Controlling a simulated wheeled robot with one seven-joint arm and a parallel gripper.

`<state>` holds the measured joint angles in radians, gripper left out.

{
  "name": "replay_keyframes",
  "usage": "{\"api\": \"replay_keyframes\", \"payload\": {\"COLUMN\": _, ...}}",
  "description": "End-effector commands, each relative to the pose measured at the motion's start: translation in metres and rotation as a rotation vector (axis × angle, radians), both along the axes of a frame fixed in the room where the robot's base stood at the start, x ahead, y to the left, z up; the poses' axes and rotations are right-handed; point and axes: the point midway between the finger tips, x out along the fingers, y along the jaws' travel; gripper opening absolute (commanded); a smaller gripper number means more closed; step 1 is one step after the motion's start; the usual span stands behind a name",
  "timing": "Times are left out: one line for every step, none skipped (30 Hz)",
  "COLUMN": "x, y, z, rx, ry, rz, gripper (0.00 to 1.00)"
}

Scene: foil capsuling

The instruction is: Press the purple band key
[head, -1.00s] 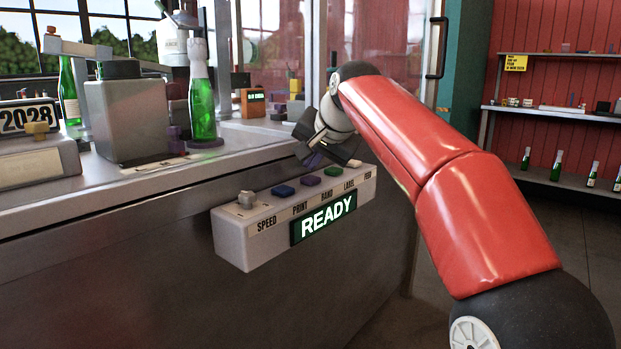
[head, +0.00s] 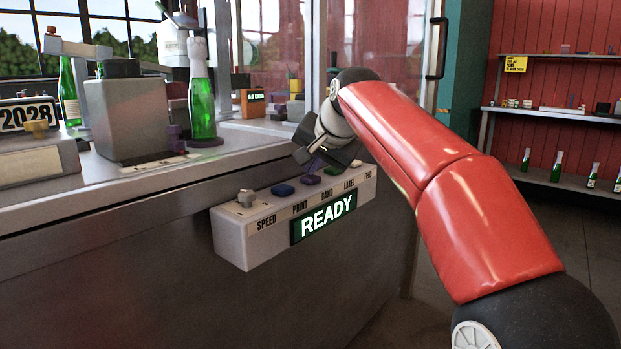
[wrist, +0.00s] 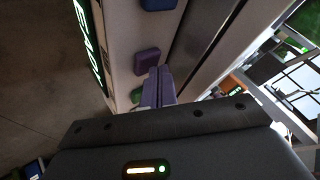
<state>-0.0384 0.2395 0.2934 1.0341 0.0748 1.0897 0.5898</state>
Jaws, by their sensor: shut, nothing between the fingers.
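The purple band key (head: 310,180) sits on top of the grey control box, above the BAND label, between the blue key (head: 283,190) and the green key (head: 333,170). My gripper (head: 314,168) is shut and empty, its fingertips pointing down just above and behind the purple key. In the wrist view, the closed fingertips (wrist: 158,75) lie right beside the purple key (wrist: 147,61) and partly overlap its edge. I cannot tell whether they touch it. The green key (wrist: 136,95) and the blue key (wrist: 160,4) also show there.
The control box (head: 232,240) is mounted at the bench front; its display (head: 325,217) reads READY. A grey knob (head: 246,198) stands at its left end. A green bottle (head: 202,110) and a grey machine (head: 125,115) stand on the bench (head: 60,205) behind.

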Motion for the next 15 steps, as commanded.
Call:
{"api": "replay_keyframes", "payload": {"x": -0.0001, "y": 0.0, "z": -0.001, "rx": 0.0, "ry": 0.0, "rz": 0.0, "gripper": 0.0}}
{"api": "replay_keyframes", "payload": {"x": -0.0001, "y": 0.0, "z": -0.0014, "rx": 0.0, "ry": 0.0, "rz": 0.0, "gripper": 0.0}}
{"api": "replay_keyframes", "payload": {"x": -0.0001, "y": 0.0, "z": -0.002, "rx": 0.0, "ry": 0.0, "rz": 0.0, "gripper": 0.0}}
{"api": "replay_keyframes", "payload": {"x": -0.0001, "y": 0.0, "z": -0.0022, "rx": 0.0, "ry": 0.0, "rz": 0.0, "gripper": 0.0}}
{"api": "replay_keyframes", "payload": {"x": -0.0001, "y": 0.0, "z": -0.0026, "rx": 0.0, "ry": 0.0, "rz": 0.0, "gripper": 0.0}}
{"api": "replay_keyframes", "payload": {"x": -0.0001, "y": 0.0001, "z": -0.0031, "rx": 0.0, "ry": 0.0, "rz": 0.0, "gripper": 0.0}}
{"api": "replay_keyframes", "payload": {"x": -0.0001, "y": 0.0001, "z": -0.0035, "rx": 0.0, "ry": 0.0, "rz": 0.0, "gripper": 0.0}}
{"api": "replay_keyframes", "payload": {"x": -0.0002, "y": 0.0001, "z": -0.0038, "rx": 0.0, "ry": 0.0, "rz": 0.0, "gripper": 0.0}}
{"api": "replay_keyframes", "payload": {"x": -0.0002, "y": 0.0001, "z": -0.0044, "rx": 0.0, "ry": 0.0, "rz": 0.0, "gripper": 0.0}}
{"api": "replay_keyframes", "payload": {"x": -0.0002, "y": 0.0001, "z": -0.0048, "rx": 0.0, "ry": 0.0, "rz": 0.0, "gripper": 0.0}}
{"api": "replay_keyframes", "payload": {"x": -0.0002, "y": 0.0001, "z": -0.0052, "rx": 0.0, "ry": 0.0, "rz": 0.0, "gripper": 0.0}}
{"api": "replay_keyframes", "payload": {"x": -0.0001, "y": 0.0001, "z": -0.0057, "rx": 0.0, "ry": 0.001, "rz": 0.001, "gripper": 0.0}}
{"api": "replay_keyframes", "payload": {"x": -0.0001, "y": 0.0001, "z": -0.0061, "rx": 0.0, "ry": 0.001, "rz": 0.001, "gripper": 0.0}}
{"api": "replay_keyframes", "payload": {"x": -0.0001, "y": 0.0001, "z": -0.0065, "rx": 0.0, "ry": 0.001, "rz": 0.001, "gripper": 0.0}}
{"api": "replay_keyframes", "payload": {"x": -0.0001, "y": 0.0001, "z": -0.0071, "rx": 0.0, "ry": 0.001, "rz": 0.001, "gripper": 0.0}}
